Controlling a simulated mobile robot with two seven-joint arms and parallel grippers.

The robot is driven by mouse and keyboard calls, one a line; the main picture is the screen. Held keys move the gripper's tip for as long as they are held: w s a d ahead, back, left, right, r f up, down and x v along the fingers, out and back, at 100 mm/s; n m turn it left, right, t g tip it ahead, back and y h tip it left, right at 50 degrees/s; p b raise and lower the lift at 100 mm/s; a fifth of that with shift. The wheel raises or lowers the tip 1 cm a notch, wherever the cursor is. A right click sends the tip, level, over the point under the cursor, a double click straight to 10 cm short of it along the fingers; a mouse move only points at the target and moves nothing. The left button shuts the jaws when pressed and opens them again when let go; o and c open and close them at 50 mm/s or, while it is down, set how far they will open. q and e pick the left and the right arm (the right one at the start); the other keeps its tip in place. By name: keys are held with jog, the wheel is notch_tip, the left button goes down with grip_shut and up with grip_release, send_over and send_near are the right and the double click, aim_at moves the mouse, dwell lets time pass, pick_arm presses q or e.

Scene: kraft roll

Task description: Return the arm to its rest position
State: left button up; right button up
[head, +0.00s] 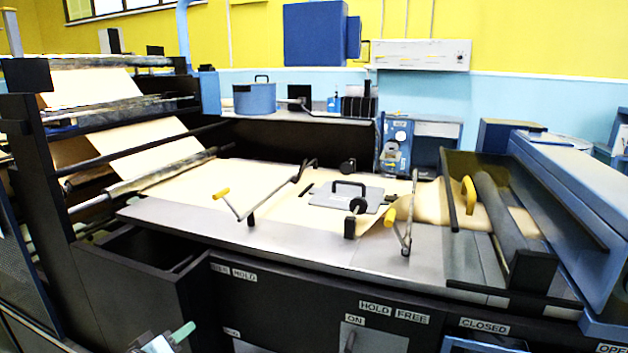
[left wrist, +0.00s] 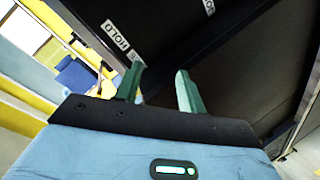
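My left gripper (head: 172,338) shows at the bottom edge of the head view, low in front of the machine's black front. Only a green finger and part of its body show there. In the left wrist view the two green fingers of the left gripper (left wrist: 160,78) stand apart with nothing between them. My right gripper is in neither view.
A black open bin (head: 140,262) juts out beside the left gripper. Behind it lies the machine bed (head: 230,228) with brown paper (head: 290,208), yellow-handled levers (head: 222,194) and a grey plate with a handle (head: 345,196). A blue housing (head: 575,185) stands at the right.

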pick_arm(q)
jog(key=s+d+f+m+g+y, duration=0.1)
jog(key=s+d+f+m+g, duration=0.1)
jog(key=s+f, duration=0.7)
jog(key=s+d+f+m+g, duration=0.1)
jog(key=s+d+f+m, duration=0.15)
jog(key=s+f, duration=0.65)
jog(key=s+d+f+m+g, duration=0.1)
jog(key=s+d, duration=0.1)
jog(key=s, duration=1)
jog(key=s+d+m+g+p, duration=0.1)
jog(key=s+d+m, duration=0.1)
jog(key=s, duration=1)
jog(key=shift+s+d+f+y+p, duration=0.3)
jog(key=shift+d+f+y, duration=0.1)
jog(key=shift+d, duration=0.25)
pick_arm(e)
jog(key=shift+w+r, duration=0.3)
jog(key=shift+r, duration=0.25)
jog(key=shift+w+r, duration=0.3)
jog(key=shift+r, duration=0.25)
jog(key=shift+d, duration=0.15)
